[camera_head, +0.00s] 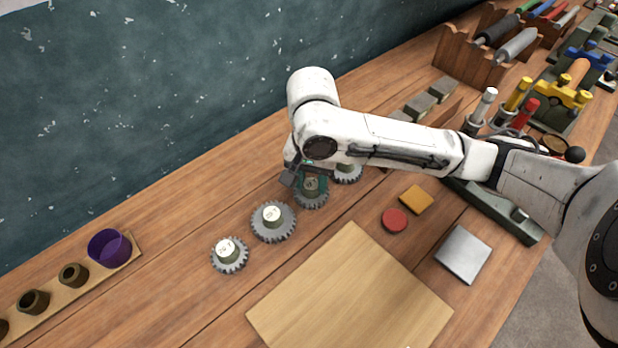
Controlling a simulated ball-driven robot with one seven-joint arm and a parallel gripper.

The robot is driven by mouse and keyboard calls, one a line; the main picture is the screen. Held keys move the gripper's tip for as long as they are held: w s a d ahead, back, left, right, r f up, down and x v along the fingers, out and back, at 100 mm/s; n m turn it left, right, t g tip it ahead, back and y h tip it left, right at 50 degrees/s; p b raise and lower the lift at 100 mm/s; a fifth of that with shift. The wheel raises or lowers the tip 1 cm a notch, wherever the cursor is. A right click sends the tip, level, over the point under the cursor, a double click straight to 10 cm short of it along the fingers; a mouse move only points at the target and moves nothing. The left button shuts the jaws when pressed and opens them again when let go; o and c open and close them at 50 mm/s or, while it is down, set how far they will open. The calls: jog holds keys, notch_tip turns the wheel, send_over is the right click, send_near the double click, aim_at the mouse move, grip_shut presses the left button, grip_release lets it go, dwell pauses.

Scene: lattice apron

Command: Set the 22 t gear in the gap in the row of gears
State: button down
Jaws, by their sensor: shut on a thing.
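Several grey toothed gears with pale labelled hubs form a diagonal row on the wooden bench. A small gear (230,262) is at the near left, and a larger gear (273,232) is up and right of it. Another gear (312,201) sits under my gripper (309,183), which is shut around its hub. I take this as the 22 t gear, but its label is too small to read. A further gear (347,178) is just beyond, partly hidden by my arm. Whether the held gear rests on the bench or hovers, and whether it meshes, I cannot tell.
A pale wooden board (350,290) lies in front of the row. A red disc (394,220), an orange square (416,200) and a grey metal plate (463,254) lie to the right. A purple cup (109,248) stands on a left strip. Tool racks fill the far right.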

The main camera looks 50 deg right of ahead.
aim_at(312, 183)
jog(key=shift+r, duration=0.15)
jog(key=c, duration=0.7)
grip_release()
jog(key=shift+f, duration=0.2)
jog(key=shift+o, duration=0.2)
jog(key=shift+r, duration=0.1)
notch_tip(312, 183, up, 12)
jog(key=p, duration=0.2)
jog(key=shift+r, duration=0.1)
